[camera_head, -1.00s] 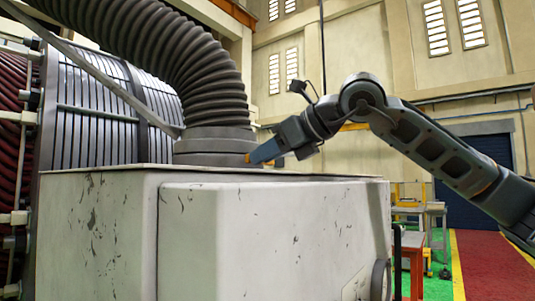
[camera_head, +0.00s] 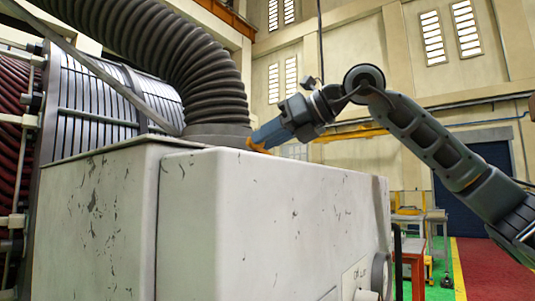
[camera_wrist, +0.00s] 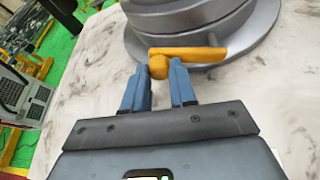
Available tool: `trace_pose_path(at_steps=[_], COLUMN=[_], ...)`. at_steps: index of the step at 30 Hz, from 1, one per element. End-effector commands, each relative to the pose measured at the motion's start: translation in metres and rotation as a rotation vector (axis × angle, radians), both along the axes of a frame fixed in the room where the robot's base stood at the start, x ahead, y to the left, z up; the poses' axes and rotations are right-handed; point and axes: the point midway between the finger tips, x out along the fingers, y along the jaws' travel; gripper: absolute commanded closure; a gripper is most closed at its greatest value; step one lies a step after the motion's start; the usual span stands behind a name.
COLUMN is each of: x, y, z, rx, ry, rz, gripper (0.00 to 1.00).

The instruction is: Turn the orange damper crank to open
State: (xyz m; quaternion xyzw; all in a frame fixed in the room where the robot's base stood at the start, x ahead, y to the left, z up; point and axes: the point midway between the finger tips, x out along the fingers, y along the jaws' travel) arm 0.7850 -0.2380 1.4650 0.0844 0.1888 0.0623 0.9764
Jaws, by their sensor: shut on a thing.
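The orange damper crank (camera_wrist: 195,54) is at the base of the grey round collar (camera_wrist: 190,20) on top of the white cabinet. In the wrist view its bar lies crosswise along the collar's near side, with a rounded knob at its left end. My gripper (camera_wrist: 160,70) has its blue fingers on both sides of that knob and is shut on it. In the head view my gripper (camera_head: 258,144) reaches down from the right to the collar, with a little orange showing at its tips. Most of the crank is hidden there by the cabinet edge and fingers.
A thick ribbed hose (camera_head: 215,70) rises from the collar and bends left. The scratched white cabinet (camera_head: 260,220) fills the front. A metal drum with slats (camera_head: 100,100) stands at left.

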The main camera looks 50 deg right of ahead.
Motion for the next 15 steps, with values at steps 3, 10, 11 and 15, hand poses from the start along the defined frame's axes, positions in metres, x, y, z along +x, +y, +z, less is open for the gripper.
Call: trace_pose_path(at_steps=[3,10,11,15], x=[0.0,0.001,0.001,0.001], y=[-0.005,-0.015,-0.017,-0.024], z=[0.004,0.017,0.018,0.025], rx=[0.116,0.334,0.363,0.497], ry=[0.002,0.011,0.012,0.017], rz=[0.0,0.001,0.0,0.0], gripper=[1.0,1.0,1.0,1.0])
